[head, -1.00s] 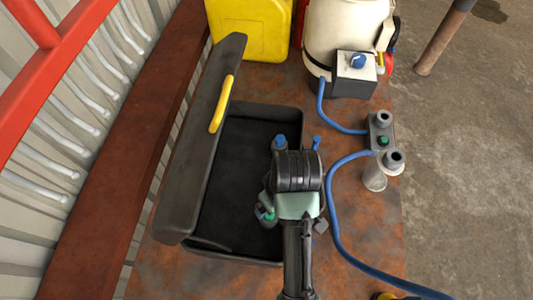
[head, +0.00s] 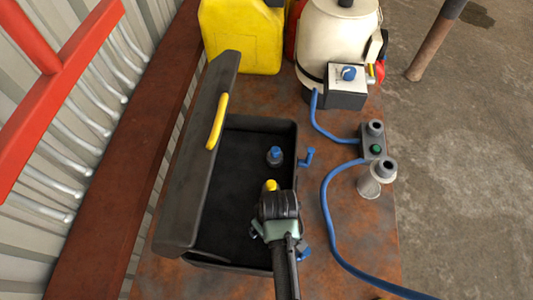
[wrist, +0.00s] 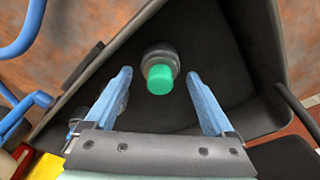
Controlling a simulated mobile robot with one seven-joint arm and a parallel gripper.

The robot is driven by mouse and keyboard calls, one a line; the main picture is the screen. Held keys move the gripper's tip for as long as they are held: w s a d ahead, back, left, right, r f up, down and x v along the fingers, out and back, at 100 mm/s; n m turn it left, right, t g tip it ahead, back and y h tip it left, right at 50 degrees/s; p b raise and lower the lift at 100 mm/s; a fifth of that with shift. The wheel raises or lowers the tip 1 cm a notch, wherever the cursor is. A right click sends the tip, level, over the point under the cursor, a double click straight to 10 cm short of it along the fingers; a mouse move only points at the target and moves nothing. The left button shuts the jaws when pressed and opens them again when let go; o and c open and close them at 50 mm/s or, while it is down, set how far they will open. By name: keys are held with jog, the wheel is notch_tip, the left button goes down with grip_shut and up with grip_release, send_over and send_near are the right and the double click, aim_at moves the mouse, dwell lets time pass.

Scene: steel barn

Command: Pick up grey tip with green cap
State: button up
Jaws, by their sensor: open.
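In the wrist view the grey tip with green cap (wrist: 160,77) stands in the black toolbox, cap toward the camera. My gripper (wrist: 157,74) is open, its two blue fingers on either side of the cap in the picture with gaps to both; I cannot tell the depth between them. In the head view my gripper (head: 277,228) is over the right front part of the toolbox (head: 210,258) and hides the green-capped tip.
A blue-capped tip (head: 275,156) and a yellow-capped thing (head: 271,185) are in the toolbox. Its open lid (head: 200,165) rises on the left; a blue latch (head: 307,157) juts from the right wall. A blue hose (head: 327,210), grey fittings (head: 375,148) and sprayer (head: 335,40) stand right and behind.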

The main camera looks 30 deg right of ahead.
grip_shut()
dwell(0.3)
